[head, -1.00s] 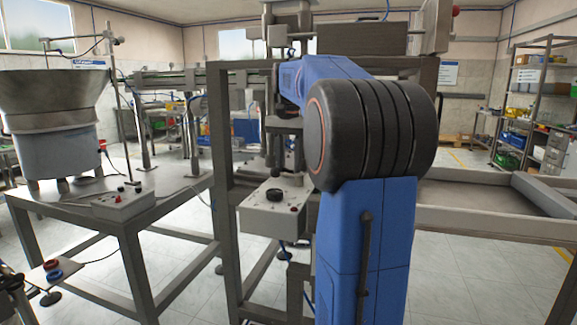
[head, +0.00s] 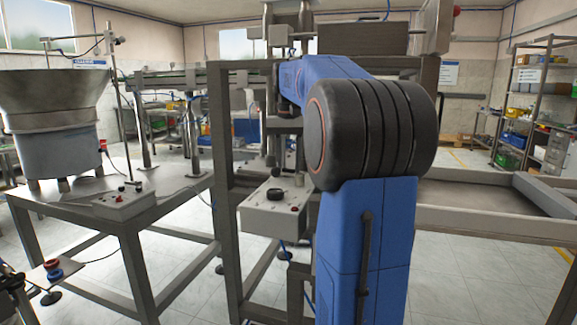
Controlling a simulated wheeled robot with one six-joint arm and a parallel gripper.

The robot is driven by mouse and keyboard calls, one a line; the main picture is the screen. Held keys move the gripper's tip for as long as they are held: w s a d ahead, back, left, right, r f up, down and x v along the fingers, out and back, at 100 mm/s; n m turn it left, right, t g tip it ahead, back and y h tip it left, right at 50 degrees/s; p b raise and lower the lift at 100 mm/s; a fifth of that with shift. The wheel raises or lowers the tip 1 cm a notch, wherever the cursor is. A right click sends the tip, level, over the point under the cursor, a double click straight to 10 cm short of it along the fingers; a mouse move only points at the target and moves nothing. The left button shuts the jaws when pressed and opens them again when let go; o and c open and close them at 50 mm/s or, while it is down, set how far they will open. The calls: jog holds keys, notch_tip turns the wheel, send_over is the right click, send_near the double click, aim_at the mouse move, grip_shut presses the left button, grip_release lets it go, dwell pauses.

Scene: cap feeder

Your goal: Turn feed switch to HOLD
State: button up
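A grey control box (head: 262,222) on the frame left of my arm carries a black round knob (head: 267,197) and small red buttons on its face. A second grey control box (head: 125,205) with small dark switches sits on the feeder table. No label is readable on either box, so I cannot tell which control is the feed switch or its setting. My gripper (head: 285,168) hangs down below my wrist, just behind the black knob in the picture. It is small, dark and partly hidden by my arm; contact and finger opening cannot be made out.
The bowl feeder (head: 52,125) stands on a metal table (head: 75,211) at left. A metal post (head: 220,180) rises beside the control box. A low metal frame (head: 500,215) lies at right, with shelves (head: 535,100) behind. Tiled floor shows between the tables.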

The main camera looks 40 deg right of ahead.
jog(key=n, duration=0.6)
jog(key=shift+n, duration=0.4)
dwell(0.4)
jog(key=o, duration=0.9)
jog(key=shift+o, duration=0.2)
jog(key=shift+r, duration=0.15)
notch_tip(320, 180, up, 17)
